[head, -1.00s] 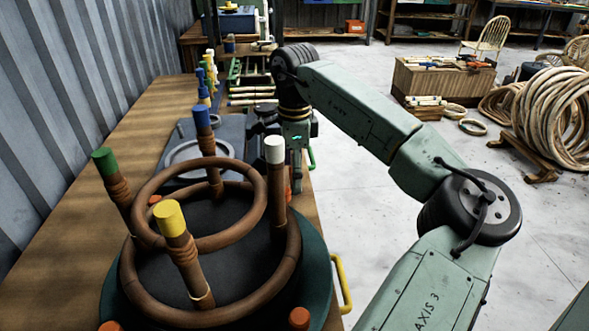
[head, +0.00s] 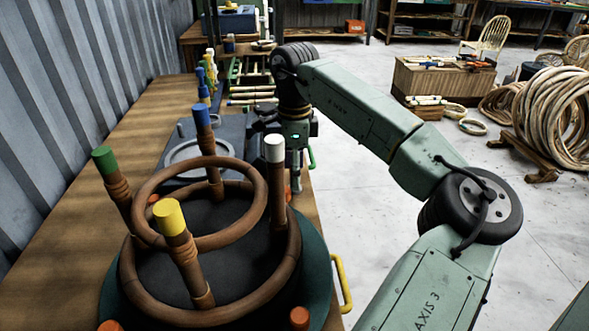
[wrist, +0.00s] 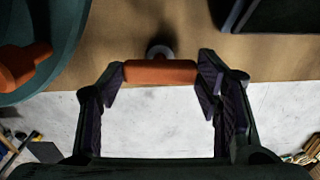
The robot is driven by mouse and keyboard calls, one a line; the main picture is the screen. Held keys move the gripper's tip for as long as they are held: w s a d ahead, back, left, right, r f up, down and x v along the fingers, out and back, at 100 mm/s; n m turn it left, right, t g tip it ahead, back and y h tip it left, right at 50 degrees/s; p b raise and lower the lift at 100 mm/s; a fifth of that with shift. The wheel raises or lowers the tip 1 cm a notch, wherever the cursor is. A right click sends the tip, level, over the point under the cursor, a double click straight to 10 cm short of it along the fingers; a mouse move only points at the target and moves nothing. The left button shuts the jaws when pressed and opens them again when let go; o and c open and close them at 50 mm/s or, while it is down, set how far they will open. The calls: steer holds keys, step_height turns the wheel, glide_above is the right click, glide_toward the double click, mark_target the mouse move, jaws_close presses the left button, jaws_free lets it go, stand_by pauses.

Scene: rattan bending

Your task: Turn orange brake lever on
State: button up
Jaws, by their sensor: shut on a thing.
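The orange brake lever (wrist: 160,71) shows in the wrist view as a short orange bar at the table's edge. A grey round mount (wrist: 160,50) is just behind it. My gripper (wrist: 163,76) has one finger at each end of the bar and is shut on it. In the head view my gripper (head: 297,182) points down beside the right edge of the bench, just beyond the round rattan fixture. Only a small bit of orange shows there, and the lever is mostly hidden by my gripper.
A round dark-green fixture (head: 316,290) with rattan rings and coloured-top posts stands on the wooden bench (head: 60,225).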

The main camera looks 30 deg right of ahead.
steer(key=m+b, duration=0.1)
steer(key=m, duration=0.3)
steer(key=shift+m, duration=0.4)
steer(key=m+b, duration=0.1)
steer(key=m, duration=0.7)
steer(key=shift+m+b, duration=0.7)
steer(key=shift+m, duration=1.5)
steer(key=o, duration=1.2)
steer(key=shift+c, duration=0.2)
